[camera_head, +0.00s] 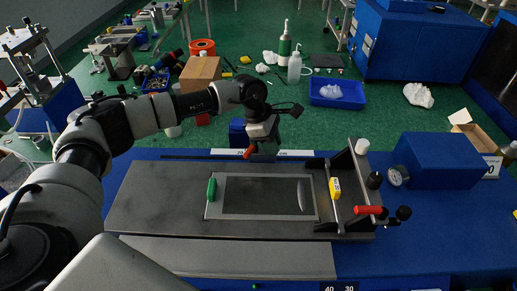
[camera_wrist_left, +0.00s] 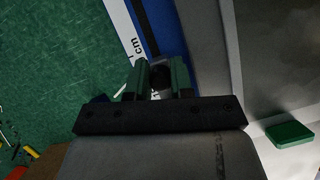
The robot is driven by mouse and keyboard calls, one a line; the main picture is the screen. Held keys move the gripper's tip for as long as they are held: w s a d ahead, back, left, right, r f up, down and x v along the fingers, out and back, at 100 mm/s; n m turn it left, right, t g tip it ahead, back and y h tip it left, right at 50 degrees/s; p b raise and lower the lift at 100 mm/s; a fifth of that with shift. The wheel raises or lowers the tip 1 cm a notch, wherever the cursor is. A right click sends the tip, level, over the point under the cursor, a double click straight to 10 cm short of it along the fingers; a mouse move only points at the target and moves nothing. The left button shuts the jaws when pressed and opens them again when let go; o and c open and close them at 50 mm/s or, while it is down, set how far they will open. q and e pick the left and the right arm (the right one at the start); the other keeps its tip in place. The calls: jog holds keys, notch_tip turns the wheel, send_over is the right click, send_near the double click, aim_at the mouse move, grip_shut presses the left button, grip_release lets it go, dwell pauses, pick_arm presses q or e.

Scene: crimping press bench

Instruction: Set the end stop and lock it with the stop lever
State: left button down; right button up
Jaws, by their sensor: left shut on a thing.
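My left gripper (camera_head: 262,149) reaches down at the back edge of the press bed (camera_head: 150,200), beside the white scale strip. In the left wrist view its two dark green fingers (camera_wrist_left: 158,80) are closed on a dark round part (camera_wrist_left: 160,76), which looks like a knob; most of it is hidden. A red-tipped lever (camera_head: 250,153) shows just left of the gripper; I cannot tell whether they touch. Another red-handled lever (camera_head: 368,210) is at the right end of the bed. A green block (camera_head: 212,189) sits at the left end of the framed plate (camera_head: 265,214). My right gripper is not in view.
A yellow tag (camera_head: 335,188) and a dark upright frame (camera_head: 354,170) stand right of the plate. A gauge (camera_head: 397,176) and blue box (camera_head: 440,160) are farther right. The scale strip (camera_wrist_left: 122,25) runs along the bed's back edge. The bed's left part is clear.

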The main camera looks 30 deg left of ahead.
pick_arm(q)
jog(key=shift+w+d, duration=0.2)
jog(key=shift+d, duration=0.15)
jog(key=c, duration=1)
grip_release()
jog(key=shift+a+f, duration=0.1)
jog(key=b+v, duration=0.2)
jog(key=v, duration=0.8)
jog(key=shift+a+r+b, duration=0.1)
jog(key=shift+r+b, duration=0.3)
